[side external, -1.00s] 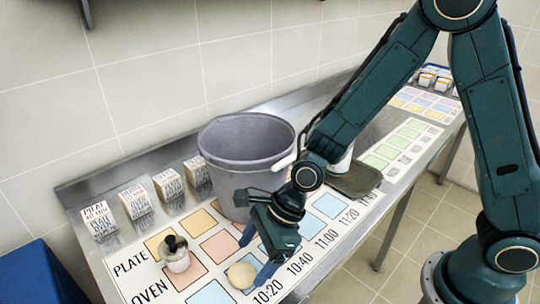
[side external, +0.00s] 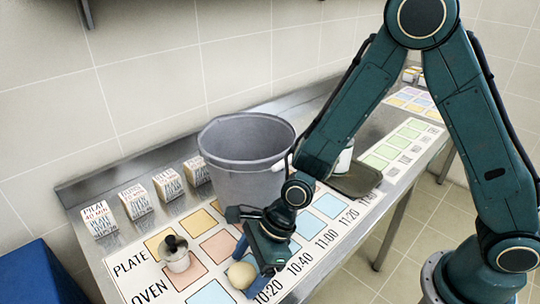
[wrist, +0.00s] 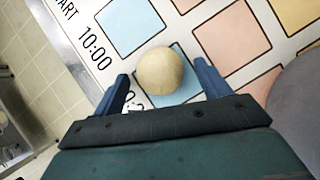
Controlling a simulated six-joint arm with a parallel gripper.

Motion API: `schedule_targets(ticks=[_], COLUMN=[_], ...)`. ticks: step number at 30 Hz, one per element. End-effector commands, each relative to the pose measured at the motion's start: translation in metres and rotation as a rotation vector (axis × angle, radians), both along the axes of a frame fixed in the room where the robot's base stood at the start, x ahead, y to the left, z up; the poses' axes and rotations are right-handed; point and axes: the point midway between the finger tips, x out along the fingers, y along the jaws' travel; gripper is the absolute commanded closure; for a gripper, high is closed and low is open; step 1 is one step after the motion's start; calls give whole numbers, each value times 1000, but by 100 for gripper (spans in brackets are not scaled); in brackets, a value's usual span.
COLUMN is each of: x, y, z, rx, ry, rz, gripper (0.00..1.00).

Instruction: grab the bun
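The bun (side external: 240,276) is a round, pale beige ball on the printed sheet (side external: 150,273), in the front row of squares near the 10:20 label. In the wrist view the bun (wrist: 160,71) sits over a blue square, roughly centred between the fingertips. My gripper (side external: 253,266) is open, with one blue finger on each side of the bun. In the wrist view, gaps show between the bun and both fingers of my gripper (wrist: 161,78). In the side view the near finger and gripper body partly cover the bun's right side.
A large grey pot (side external: 245,160) stands close behind my gripper. A small metal shaker with a dark knob (side external: 176,254) stands left of the bun. Several lettered blocks (side external: 135,201) line the back of the steel counter. A dark tray (side external: 357,181) lies to the right.

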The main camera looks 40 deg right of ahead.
Motion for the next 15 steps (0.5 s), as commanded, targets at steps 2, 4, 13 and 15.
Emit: schedule_targets(ticks=[2,4,13,15], x=[0,0,0,0], y=[0,0,0,0], z=[0,0,0,0], rx=[0,0,0,0], ry=[0,0,0,0], rz=[0,0,0,0], gripper=[40,54,70,70])
